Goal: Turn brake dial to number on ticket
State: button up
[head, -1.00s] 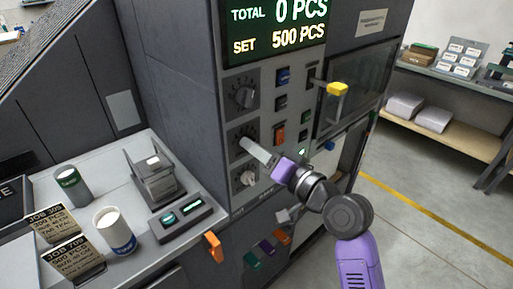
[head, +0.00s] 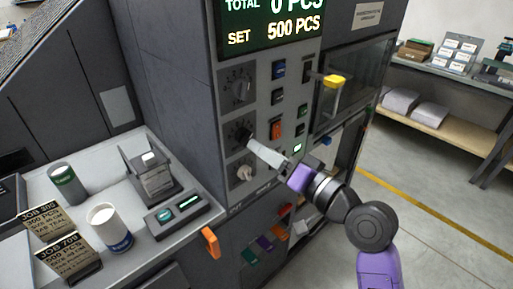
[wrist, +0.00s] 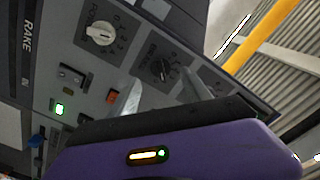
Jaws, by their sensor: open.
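Three dials sit in a column on the machine's grey panel. The middle dial (head: 238,130) is black, with a dial of the same kind above it (head: 237,87) and a pale one below (head: 243,173). My gripper (head: 251,146) is open, its fingertips at the lower right of the middle dial. In the wrist view the black dial (wrist: 159,70) shows between the fingers, apart from them by a small gap; its label is too blurred to read surely. Two tickets stand at the lower left: JOB 709 (head: 69,257), reading 500 PCS, and another behind (head: 45,219). Their smaller lines are unreadable.
The display (head: 270,25) above the panel reads SET 500 PCS. Buttons and an orange switch (head: 276,130) lie right of the dials. A yellow-topped handle (head: 334,81) sticks out at the right. A white cup (head: 109,228) stands on the side counter.

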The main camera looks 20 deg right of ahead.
jog(key=v, duration=0.3)
jog(key=shift+w+r, duration=0.1)
dwell(0.4)
jog(key=d+r+t+h, duration=0.2)
jog(key=d+h, duration=0.1)
jog(key=s+d+f+h, duration=0.2)
jog(key=s+f+h, duration=0.35)
jog(key=s, duration=0.25)
jog(key=s+a+f+n+g+y, duration=0.1)
jog(key=s+f, duration=0.3)
jog(key=s, duration=0.5)
jog(key=s+a+f+n+g+y, duration=0.1)
jog(key=s+a+f, duration=0.3)
jog(key=s, duration=0.5)
jog(key=s+a+f+n+g+y, duration=0.1)
jog(key=s+a+f+n+g, duration=0.1)
jog(key=s, duration=0.7)
notch_tip(320, 180, down, 2)
jog(key=shift+s+a+f+n, duration=0.1)
jog(key=shift+s+a+n, duration=0.2)
jog(key=shift+n, duration=0.4)
